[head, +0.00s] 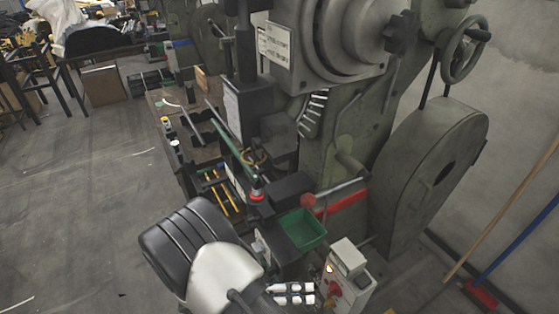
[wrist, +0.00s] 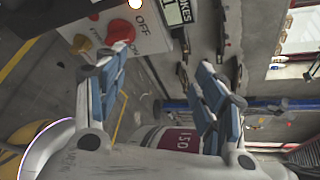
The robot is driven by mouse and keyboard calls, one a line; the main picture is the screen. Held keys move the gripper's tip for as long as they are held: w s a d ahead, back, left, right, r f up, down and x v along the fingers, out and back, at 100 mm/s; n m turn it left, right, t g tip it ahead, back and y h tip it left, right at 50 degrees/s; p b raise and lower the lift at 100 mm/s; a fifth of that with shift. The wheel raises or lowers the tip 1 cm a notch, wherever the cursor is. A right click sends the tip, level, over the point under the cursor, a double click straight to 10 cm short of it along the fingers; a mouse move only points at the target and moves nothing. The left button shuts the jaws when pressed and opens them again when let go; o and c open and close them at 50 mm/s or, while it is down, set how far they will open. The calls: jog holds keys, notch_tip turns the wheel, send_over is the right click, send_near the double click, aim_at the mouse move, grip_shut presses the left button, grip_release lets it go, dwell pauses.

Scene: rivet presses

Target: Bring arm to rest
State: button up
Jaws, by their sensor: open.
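My gripper (head: 306,294) is at the bottom centre of the head view, its two pale fingers pointing right toward a grey control box (head: 352,289). In the wrist view my gripper (wrist: 163,66) shows two spread fingers with blue pads and nothing between them. The control box (wrist: 155,38) is just beyond the left finger, with a red button (wrist: 120,32), a yellow button and the word OFF. I cannot tell whether the fingertip touches the box. My white and black arm (head: 222,272) covers part of the bottom of the head view.
A large green press (head: 340,125) with a handwheel (head: 466,55) fills the centre and right. A green bin (head: 303,229) and a red-knobbed lever (head: 308,200) are close above the gripper. A broom (head: 480,293) leans at right. Open floor (head: 70,210) lies at left.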

jog(key=s+d+r+m+y, duration=0.3)
jog(key=s+r+m+y, duration=0.1)
jog(key=r+m, duration=0.5)
jog(key=s+d+r+m+t+y, duration=0.1)
jog(key=s+d+r+m+y, duration=0.2)
jog(key=r+m, duration=0.6)
jog(key=s+d+r+m+t+y, duration=0.1)
jog(key=s+d+r+m+y, duration=0.2)
jog(key=r+m+y, duration=0.4)
notch_tip(320, 180, up, 3)
jog(key=s+m, duration=0.1)
jog(key=m, duration=0.6)
jog(key=shift+s+d+y, duration=0.3)
jog(key=shift+s+d, duration=0.05)
jog(key=shift+s, duration=0.05)
